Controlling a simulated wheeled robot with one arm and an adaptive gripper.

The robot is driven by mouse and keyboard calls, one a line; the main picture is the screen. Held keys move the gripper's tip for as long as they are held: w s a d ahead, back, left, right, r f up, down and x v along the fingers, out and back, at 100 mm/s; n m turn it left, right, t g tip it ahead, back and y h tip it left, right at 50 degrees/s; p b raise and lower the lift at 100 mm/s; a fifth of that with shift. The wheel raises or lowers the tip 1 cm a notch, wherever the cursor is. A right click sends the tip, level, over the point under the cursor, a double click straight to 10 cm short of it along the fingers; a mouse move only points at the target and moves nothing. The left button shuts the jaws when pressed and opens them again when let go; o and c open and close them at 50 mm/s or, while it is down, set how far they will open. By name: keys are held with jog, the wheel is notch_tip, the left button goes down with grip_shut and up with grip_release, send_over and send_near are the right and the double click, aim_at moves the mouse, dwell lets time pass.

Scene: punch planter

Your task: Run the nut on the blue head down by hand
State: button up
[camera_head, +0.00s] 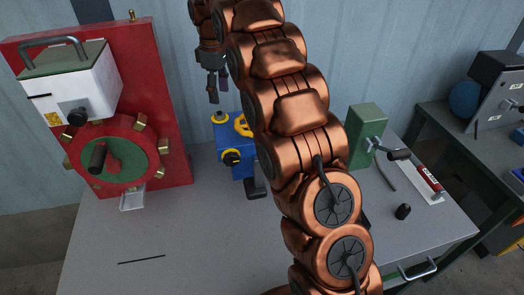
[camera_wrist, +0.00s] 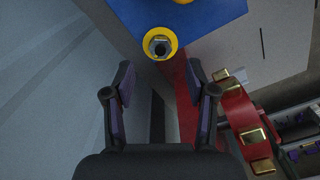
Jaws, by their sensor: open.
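The blue head (camera_head: 235,150) stands on the grey bench, partly hidden behind my arm. A yellow collar (camera_head: 220,117) sits on its upper left. In the wrist view the blue head (camera_wrist: 205,22) is at the top, and the yellow collar (camera_wrist: 149,34) rings a grey nut (camera_wrist: 160,44) with a dark centre. My gripper (camera_head: 218,90) hangs above the collar, pointing down. In the wrist view my gripper (camera_wrist: 160,75) is open and empty, its fingers apart, with the nut just beyond the fingertips and roughly centred between them. I cannot tell how far down the nut sits.
A red panel (camera_head: 170,110) with a red wheel (camera_head: 125,135) and brass blocks stands left of the blue head. A green block with a crank (camera_head: 368,135) stands to the right. A black knob (camera_head: 403,211) lies near the right edge. The bench's front left (camera_head: 110,235) is mostly clear.

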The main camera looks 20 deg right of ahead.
jog(key=shift+s+r, duration=0.1)
jog(key=shift+r, duration=0.35)
jog(key=s+m+g+p, duration=0.1)
jog(key=s+m+p, duration=0.2)
jog(key=s, duration=2.5)
jog(key=shift+r+m+p, duration=0.25)
jog(key=shift+m+p, duration=0.1)
jog(key=shift+m, duration=1.65)
jog(key=shift+r, duration=0.1)
notch_tip(320, 180, up, 12)
jog(key=w, duration=0.1)
jog(key=shift+w, duration=0.15)
